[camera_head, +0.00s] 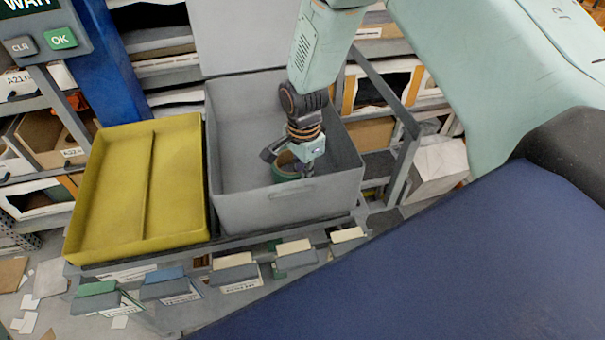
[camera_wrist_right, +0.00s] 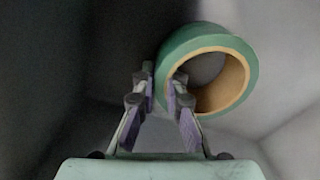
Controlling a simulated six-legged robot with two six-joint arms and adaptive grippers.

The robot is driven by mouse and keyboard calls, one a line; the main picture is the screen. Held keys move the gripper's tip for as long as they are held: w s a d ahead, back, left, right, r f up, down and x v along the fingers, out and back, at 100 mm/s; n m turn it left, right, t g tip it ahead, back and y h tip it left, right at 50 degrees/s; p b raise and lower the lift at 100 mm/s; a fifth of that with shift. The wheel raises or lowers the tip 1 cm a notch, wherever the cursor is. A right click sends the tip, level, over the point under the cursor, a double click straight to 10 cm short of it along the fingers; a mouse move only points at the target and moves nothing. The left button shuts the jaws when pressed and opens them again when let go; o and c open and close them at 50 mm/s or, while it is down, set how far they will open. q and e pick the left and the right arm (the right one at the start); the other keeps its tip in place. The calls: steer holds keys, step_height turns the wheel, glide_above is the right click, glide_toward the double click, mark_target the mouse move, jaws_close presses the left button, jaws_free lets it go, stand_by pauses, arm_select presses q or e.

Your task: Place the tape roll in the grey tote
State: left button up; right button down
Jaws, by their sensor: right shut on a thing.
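The tape roll (camera_wrist_right: 245,60) is green with a tan core. In the right wrist view my right gripper (camera_wrist_right: 165,88) is shut on the roll's near-left wall, with one finger inside the ring and one outside. In the head view the roll (camera_head: 284,172) is inside the grey tote (camera_head: 250,208), low behind its front wall and partly hidden by the gripper (camera_head: 292,168). I cannot tell whether the roll touches the tote's floor. My left gripper is not in view.
A shallow yellow tray (camera_head: 180,185) with a divider stands empty, left of the tote. A blue post (camera_head: 108,65) and a keypad panel (camera_head: 45,40) rise behind it. Labelled card files (camera_head: 235,270) line the front below. Shelves with boxes stand behind.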

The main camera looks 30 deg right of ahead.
steer(key=shift+w+d+f, duration=0.2)
steer(key=shift+w+f, duration=0.15)
steer(key=c, duration=1.8)
jaws_free()
steer(key=o, duration=0.4)
steer(key=shift+s+a+r, duration=0.15)
steer(key=shift+s+r, duration=0.05)
steer(key=shift+s, duration=0.05)
steer(key=shift+w+f, duration=0.1)
steer(key=shift+w, duration=0.1)
step_height(320, 180, up, 12)
steer(key=shift+s+r+p, duration=0.1)
steer(key=shift+s+p, duration=0.05)
steer(key=shift+p, duration=0.8)
